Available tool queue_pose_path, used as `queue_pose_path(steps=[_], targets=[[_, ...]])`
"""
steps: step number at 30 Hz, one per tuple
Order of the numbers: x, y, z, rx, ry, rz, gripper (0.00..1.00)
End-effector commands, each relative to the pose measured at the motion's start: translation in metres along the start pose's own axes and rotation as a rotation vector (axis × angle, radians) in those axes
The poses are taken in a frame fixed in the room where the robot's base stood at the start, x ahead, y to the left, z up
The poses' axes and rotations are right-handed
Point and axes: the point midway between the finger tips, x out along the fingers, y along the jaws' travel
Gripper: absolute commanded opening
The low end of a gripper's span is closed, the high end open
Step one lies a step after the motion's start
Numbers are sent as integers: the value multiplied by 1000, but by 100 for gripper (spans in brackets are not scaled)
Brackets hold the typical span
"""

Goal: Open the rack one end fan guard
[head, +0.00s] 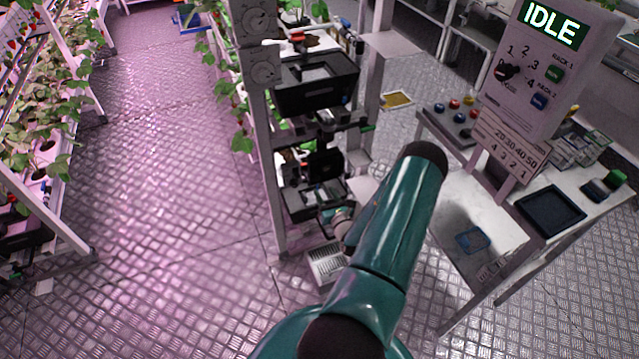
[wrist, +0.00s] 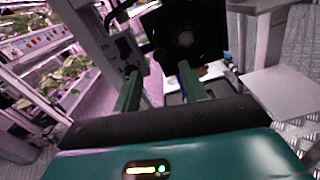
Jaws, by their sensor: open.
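In the wrist view a black square frame with a round dark centre (wrist: 186,38), which looks like the fan guard, is just beyond my gripper (wrist: 160,72). The gripper's two green fingers are apart, with nothing visible held between them. The right fingertip overlaps the frame's lower edge in the picture; I cannot tell whether they touch. In the head view a small dark panel (head: 325,163) on the rack, probably the same unit, sits low above a tray. My arm hides most of the gripper there. Whether the guard is ajar cannot be seen.
The rack post (head: 262,120) stands left of the dark panel, with a black bin (head: 315,85) above it. A table with a blue-rimmed tray (head: 551,208) and a control panel reading IDLE (head: 545,70) stand right. The patterned floor aisle (head: 170,150) at left is clear.

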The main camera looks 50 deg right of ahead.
Motion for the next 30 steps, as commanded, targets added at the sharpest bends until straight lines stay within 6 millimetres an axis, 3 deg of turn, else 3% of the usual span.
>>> queue_pose_path(steps=[3,9,20,21,27,30], targets=[[24,0,0,-2,-2,2,42],[52,0,0,-1,0,1,42],[60,0,0,0,0,0,42],[60,0,0,0,0,0,40],[60,0,0,0,0,0,1],[60,0,0,0,0,0,0]])
